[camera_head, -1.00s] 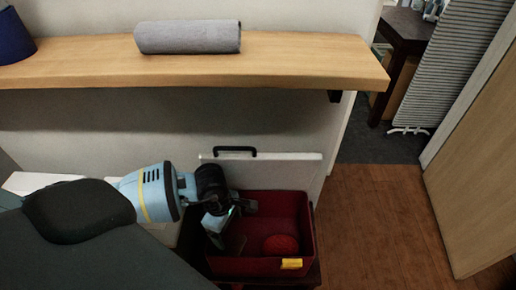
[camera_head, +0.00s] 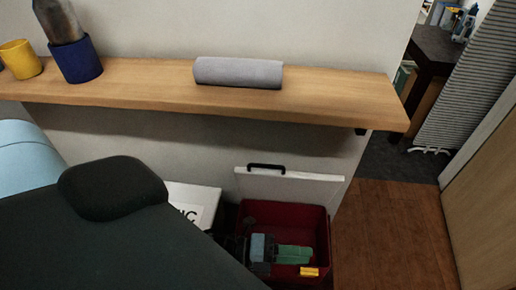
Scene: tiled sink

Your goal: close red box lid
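The red box (camera_head: 310,222) stands on the floor against the wall, at the lower middle. Its white lid (camera_head: 305,189) with a black handle stands upright behind it, open. A blue-grey and green item (camera_head: 293,254) lies inside the box. My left gripper (camera_head: 250,246) shows only as dark parts at the left inside of the box, beside that item. My dark arm hides much of it, and I cannot tell whether its fingers are open or touch the item. My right gripper is not in view.
A wooden shelf (camera_head: 150,88) runs above the box, bearing a rolled grey towel (camera_head: 238,72), a blue cup (camera_head: 76,60) and a yellow cup (camera_head: 20,59). A white box with black letters (camera_head: 193,200) stands left of the red box. The wooden floor (camera_head: 395,235) at right is clear.

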